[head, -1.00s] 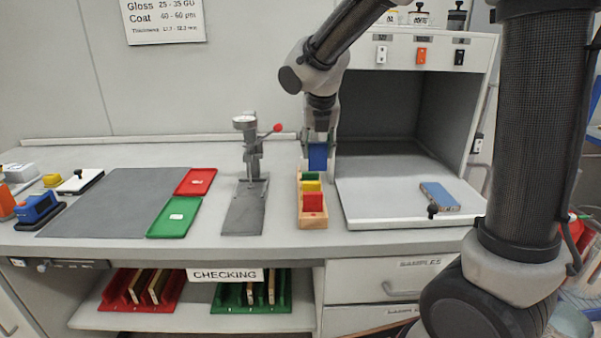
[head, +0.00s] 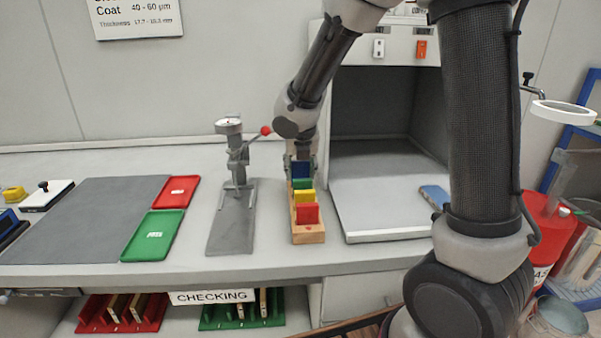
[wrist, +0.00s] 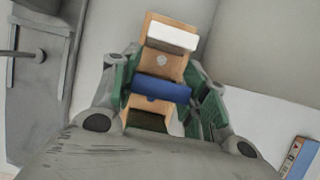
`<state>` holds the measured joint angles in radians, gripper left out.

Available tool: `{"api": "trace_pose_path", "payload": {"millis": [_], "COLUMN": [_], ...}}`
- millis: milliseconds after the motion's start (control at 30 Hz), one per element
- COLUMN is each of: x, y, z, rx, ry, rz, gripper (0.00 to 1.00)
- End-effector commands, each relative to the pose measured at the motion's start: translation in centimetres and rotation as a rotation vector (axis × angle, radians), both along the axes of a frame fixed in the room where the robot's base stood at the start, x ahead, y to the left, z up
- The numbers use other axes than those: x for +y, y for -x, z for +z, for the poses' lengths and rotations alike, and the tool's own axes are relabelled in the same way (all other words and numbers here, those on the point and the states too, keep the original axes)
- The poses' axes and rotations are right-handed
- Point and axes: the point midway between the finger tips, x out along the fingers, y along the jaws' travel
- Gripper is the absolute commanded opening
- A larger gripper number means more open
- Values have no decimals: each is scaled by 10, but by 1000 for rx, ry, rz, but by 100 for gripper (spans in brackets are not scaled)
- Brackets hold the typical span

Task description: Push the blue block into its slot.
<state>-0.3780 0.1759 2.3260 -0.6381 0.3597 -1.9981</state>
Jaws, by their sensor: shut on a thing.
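The blue block (head: 300,169) is upright at the back of the wooden rack (head: 309,235), behind the green block (head: 302,184). My gripper (wrist: 164,88) is shut on the blue block (wrist: 160,90), with a green-padded finger at each end of it. The wrist view shows it over the wooden rack (wrist: 150,65), between a white block (wrist: 172,36) and a dark green block (wrist: 148,120). Its lower edge is hidden, so I cannot tell how deep it sits. In front stand a yellow block (head: 304,197) and a red block (head: 307,214).
A grey gauge stand (head: 236,185) with a red-knobbed lever is close left of the rack. A grey booth (head: 385,220) stands to the right. Green (head: 152,250) and red (head: 175,204) trays lie further left. The bench strip in front of the rack is clear.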

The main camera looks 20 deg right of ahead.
Motion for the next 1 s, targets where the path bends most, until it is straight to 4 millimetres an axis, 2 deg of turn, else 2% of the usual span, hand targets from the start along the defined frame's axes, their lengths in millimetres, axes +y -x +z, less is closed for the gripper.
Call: {"api": "trace_pose_path", "payload": {"millis": [33, 100, 267, 300, 400, 767, 867, 1000], "x": [-2, -2, -2, -2, -2, -1, 1, 4], "y": [4, 5, 6, 6, 5, 5, 8, 20], "z": [-10, -13, -14, -15, -13, -7, 5, 33], "rx": [15, 16, 18, 19, 17, 11, 6, 5], "ry": [5, 3, 4, 5, 4, 3, 1, 0], "rz": [-2, -3, -3, -3, -3, -2, -1, 0], "gripper": [10, 0, 0, 51, 65, 65, 65, 65]}}
